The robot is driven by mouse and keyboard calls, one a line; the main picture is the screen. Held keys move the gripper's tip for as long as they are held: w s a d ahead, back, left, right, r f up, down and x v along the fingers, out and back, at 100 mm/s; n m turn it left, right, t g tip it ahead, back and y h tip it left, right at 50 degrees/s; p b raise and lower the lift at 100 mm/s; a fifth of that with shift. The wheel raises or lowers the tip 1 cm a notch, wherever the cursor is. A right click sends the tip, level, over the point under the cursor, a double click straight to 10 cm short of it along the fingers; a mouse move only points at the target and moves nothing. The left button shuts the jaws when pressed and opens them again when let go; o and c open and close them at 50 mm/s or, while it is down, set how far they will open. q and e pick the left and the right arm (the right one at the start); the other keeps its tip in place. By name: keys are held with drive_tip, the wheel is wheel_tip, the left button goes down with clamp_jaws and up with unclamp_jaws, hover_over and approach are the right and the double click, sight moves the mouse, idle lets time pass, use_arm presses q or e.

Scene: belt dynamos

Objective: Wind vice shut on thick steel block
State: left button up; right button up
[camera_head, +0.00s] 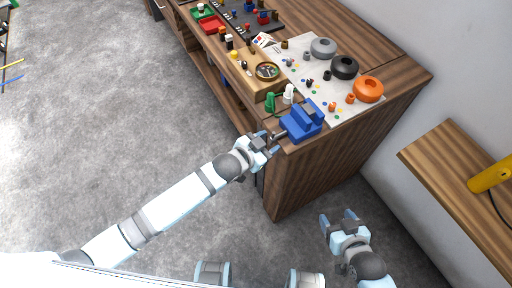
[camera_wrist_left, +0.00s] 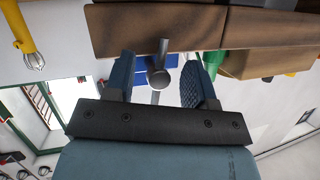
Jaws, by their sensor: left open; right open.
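The blue vice (camera_head: 302,122) stands on the near corner of the wooden bench, and a little of its blue body shows in the left wrist view (camera_wrist_left: 118,64). A small greyish piece shows at its jaws, possibly the steel block; its grip there is too small to tell. The vice's grey screw end with its crossbar handle (camera_wrist_left: 158,76) points toward my left gripper (camera_head: 269,142). In the left wrist view the handle lies between the two open fingers, with gaps visible on both sides. My right gripper (camera_head: 339,219) is open and empty, low over the floor, away from the bench.
Beside the vice are a green part (camera_head: 270,103) and a white part (camera_head: 288,94). A wooden box with a round gauge (camera_head: 267,71) and a white sheet with grey, black and orange rings (camera_head: 368,89) lie behind. A side shelf (camera_head: 447,165) holds a yellow tool (camera_head: 490,175).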

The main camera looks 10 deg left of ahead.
use_arm(q)
drive_tip(key=v, duration=1.3)
drive_tip(key=shift+s+b, duration=0.15)
drive_tip(key=shift+b, duration=0.2)
drive_tip(key=shift+a, duration=0.15)
drive_tip(key=s+a+f+n+y+p, duration=0.5)
drive_tip(key=s+a+n, duration=0.1)
drive_tip(key=s+a, duration=0.3)
drive_tip(key=shift+s+a+f+n, duration=0.2)
drive_tip(key=shift+a+f+n, duration=0.15)
drive_tip(key=shift+a, duration=0.3)
drive_tip(key=shift+r, duration=0.1)
idle(0.3)
